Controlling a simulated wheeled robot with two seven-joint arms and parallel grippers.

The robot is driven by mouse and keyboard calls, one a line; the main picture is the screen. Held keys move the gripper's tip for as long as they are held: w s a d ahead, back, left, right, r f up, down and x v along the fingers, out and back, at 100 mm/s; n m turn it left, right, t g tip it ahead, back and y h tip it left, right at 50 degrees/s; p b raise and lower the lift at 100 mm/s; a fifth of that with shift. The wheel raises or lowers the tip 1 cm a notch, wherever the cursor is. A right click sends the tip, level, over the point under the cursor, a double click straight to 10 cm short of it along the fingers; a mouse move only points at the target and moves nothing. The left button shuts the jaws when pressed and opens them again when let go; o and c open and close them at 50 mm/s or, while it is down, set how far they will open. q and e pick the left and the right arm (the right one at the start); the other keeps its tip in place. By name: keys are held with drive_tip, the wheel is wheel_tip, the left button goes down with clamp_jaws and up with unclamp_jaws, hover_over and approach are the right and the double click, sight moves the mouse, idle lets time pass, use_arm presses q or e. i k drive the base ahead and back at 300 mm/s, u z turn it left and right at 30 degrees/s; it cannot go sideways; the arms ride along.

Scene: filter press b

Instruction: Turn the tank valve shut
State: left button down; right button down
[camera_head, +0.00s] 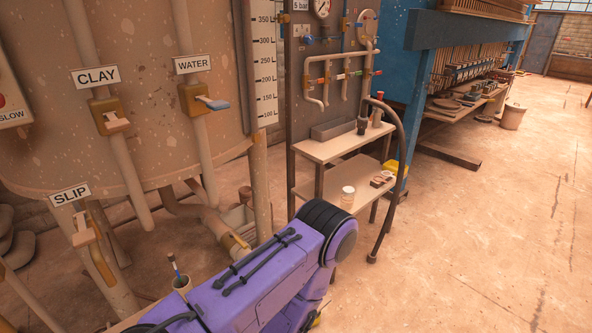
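The large tank (150,60) fills the left of the head view. Several labelled pipes run down its front. The valve under the CLAY sign has a pale handle (117,122), and the one under WATER has a blue handle (214,103). The valve under SLIP has a pale handle (83,237). A thick outlet pipe (198,212) leaves the tank's underside, with a small yellowish lever-like part (240,241) at its lower end. I cannot tell which of these is the tank valve. A purple arm link of mine crosses the lower middle. Neither gripper shows.
A blue press (420,60) stands behind. A cup with a brush (181,283) is low left. The floor at right is clear.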

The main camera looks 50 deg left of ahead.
sight(238, 240)
drive_tip(key=i, duration=1.55)
drive_tip(key=u, duration=2.95)
